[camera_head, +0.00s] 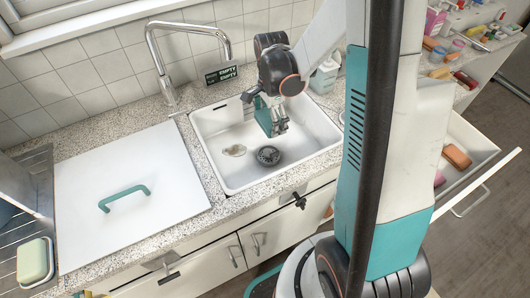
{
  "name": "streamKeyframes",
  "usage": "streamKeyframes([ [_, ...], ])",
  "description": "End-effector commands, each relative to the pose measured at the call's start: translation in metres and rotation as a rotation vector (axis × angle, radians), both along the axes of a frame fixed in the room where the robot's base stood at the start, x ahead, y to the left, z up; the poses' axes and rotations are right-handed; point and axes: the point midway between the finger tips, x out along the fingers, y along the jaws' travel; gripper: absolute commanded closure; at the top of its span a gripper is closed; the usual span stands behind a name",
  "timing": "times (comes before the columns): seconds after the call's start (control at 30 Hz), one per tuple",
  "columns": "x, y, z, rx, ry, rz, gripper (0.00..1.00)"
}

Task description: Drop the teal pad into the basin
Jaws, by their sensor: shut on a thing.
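The white basin (213,150) is set into the speckled counter. A dark round drain (268,156) and a small pale patch (235,150) show on its floor. My gripper (279,128) reaches down over the back right part of the basin. It is shut on the teal pad (262,115), which hangs upright beside the fingers. The fingers partly hide the pad, and its gap above the basin floor is hard to judge.
A chrome faucet (163,75) stands behind the basin, with a small sign (221,73) reading EMPTY. A white board (130,225) with a teal handle (124,197) lies left. An open drawer (474,150) and stocked shelves are right.

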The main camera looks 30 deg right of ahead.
Motion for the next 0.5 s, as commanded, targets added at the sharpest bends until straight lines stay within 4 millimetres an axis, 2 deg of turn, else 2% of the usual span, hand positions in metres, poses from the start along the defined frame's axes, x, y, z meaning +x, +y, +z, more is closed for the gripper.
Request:
streamKeyframes([
  [0.23, 0.0, 0.0, -0.0004, 0.0, 0.0, 0.0, 0.34],
  [0.27, 0.0, 0.0, -0.0003, 0.0, 0.0, 0.0, 0.05],
  [0.3, 0.0, 0.0, -0.0003, 0.0, 0.0, 0.0, 0.0],
  [0.5, -0.0001, 0.0, -0.0003, 0.0, 0.0, 0.0, 0.0],
])
